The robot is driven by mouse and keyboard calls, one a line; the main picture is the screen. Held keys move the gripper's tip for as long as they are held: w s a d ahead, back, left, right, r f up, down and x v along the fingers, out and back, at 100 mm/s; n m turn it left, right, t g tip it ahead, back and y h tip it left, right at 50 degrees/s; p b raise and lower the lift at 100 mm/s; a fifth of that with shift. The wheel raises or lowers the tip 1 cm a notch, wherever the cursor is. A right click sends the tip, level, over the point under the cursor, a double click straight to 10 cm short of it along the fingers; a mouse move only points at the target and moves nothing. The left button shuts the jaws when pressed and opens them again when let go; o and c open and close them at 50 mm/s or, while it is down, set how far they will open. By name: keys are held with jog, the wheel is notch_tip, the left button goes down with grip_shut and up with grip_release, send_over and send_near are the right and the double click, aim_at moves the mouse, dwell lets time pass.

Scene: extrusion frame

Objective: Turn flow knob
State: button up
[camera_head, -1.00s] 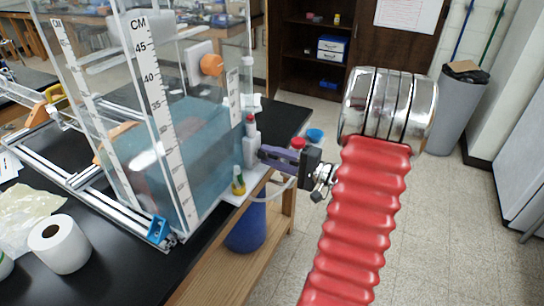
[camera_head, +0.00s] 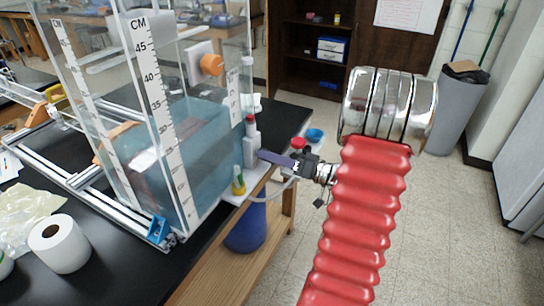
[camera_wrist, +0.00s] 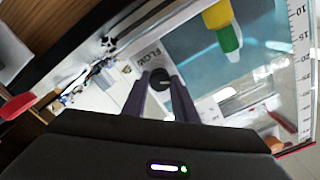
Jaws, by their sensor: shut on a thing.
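The flow knob (camera_wrist: 161,82) is a small dark round knob beside a white label reading FLOW (camera_wrist: 149,53). In the wrist view my gripper (camera_wrist: 160,86) has its two purple-grey fingers on either side of the knob, shut on it. In the head view my gripper (camera_head: 264,156) reaches left to the tank's right corner, beside a white fitting with a red top (camera_head: 250,143). The knob itself is hidden there behind the fingers.
The clear water tank (camera_head: 195,140) with CM scales stands on the black table (camera_head: 120,275). A yellow-green fitting (camera_head: 238,180) and a pale hose (camera_head: 272,194) are just below my gripper. A paper roll (camera_head: 59,244) stands at the front left. A blue vessel (camera_head: 245,228) is under the table edge.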

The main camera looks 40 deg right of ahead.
jog(key=shift+f+n, duration=0.25)
jog(key=shift+n, duration=0.55)
jog(key=o, duration=1.1)
jog(key=shift+r, duration=0.2)
jog(key=shift+s, duration=0.1)
jog(key=v, duration=1.3)
jog(key=shift+s+d, duration=0.1)
jog(key=shift+s, duration=0.2)
